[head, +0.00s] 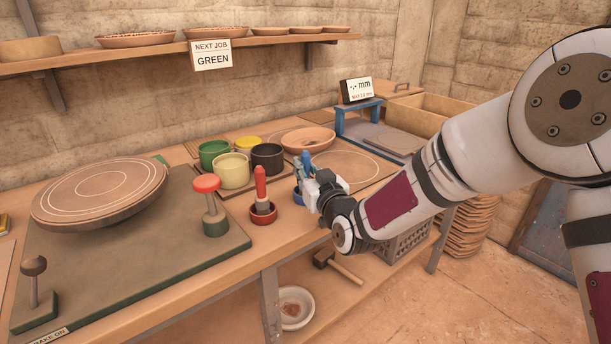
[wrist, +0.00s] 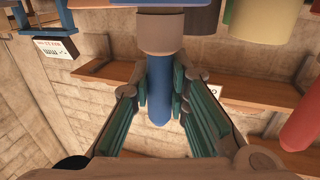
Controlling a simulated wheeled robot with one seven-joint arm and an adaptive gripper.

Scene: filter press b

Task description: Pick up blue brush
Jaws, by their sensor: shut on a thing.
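The blue brush (head: 306,158) stands upright, its blue handle top showing above my gripper (head: 318,186) in the head view. In the wrist view my gripper (wrist: 160,88) is shut around the blue handle (wrist: 158,112), one finger on each side. The brush's pale collar (wrist: 160,33) shows at the top of that view. A blue holder (head: 298,197) is partly visible just below my gripper. My gripper hides the lower brush in the head view, so I cannot tell whether it is still seated in the holder.
A red brush (head: 261,181) stands in a red holder (head: 263,211) close on the left. Green, yellow, cream and black cups (head: 267,158) stand behind. A red-knobbed post (head: 208,205) is further left. A blue-framed stand (head: 358,120) is at the back right.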

